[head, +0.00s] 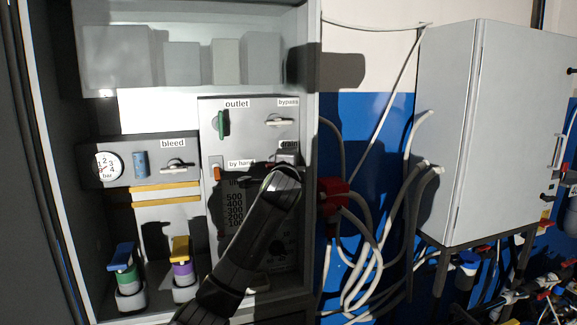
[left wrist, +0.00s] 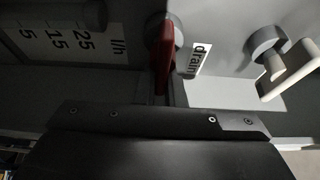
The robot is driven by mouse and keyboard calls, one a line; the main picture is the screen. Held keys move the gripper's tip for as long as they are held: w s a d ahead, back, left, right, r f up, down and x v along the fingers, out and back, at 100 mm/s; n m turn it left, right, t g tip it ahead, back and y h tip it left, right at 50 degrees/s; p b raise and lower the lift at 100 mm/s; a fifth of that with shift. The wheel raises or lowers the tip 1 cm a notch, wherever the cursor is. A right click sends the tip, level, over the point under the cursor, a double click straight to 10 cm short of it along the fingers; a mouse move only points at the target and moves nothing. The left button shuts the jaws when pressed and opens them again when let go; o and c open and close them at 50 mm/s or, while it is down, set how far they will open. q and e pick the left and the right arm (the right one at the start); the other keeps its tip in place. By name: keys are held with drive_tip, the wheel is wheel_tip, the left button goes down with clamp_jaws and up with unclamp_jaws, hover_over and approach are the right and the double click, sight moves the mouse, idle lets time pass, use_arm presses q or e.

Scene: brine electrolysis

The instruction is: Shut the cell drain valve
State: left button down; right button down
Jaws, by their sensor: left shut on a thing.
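The drain valve's red handle (left wrist: 163,60) shows in the left wrist view, on a round grey hub beside the "drain" label (left wrist: 197,60). The handle runs along the line of the label's lettering. My left gripper (head: 283,169) is at this valve in the head view and hides most of it; the "drain" label (head: 289,145) shows just above. In the left wrist view my dark gripper body fills the bottom, with the handle's end running down to it. The gripper is shut on the handle; its fingertips are hard to make out. My right gripper is not in view.
Above the drain is the bypass valve (head: 280,122) with a pale level handle. The green outlet handle (head: 223,123) stands upright to its left. A bleed valve (head: 174,168), a gauge (head: 107,166) and an orange by-hand switch (head: 216,173) are further left. Hoses (head: 366,260) hang right.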

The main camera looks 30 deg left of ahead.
use_arm(q)
drive_tip(key=shift+f, duration=0.1)
drive_tip(key=c, duration=1.5)
unclamp_jaws()
drive_tip(key=b+v, duration=0.7)
drive_tip(key=v, duration=1)
drive_tip(key=shift+s+b, duration=0.2)
drive_tip(key=shift+b, duration=0.1)
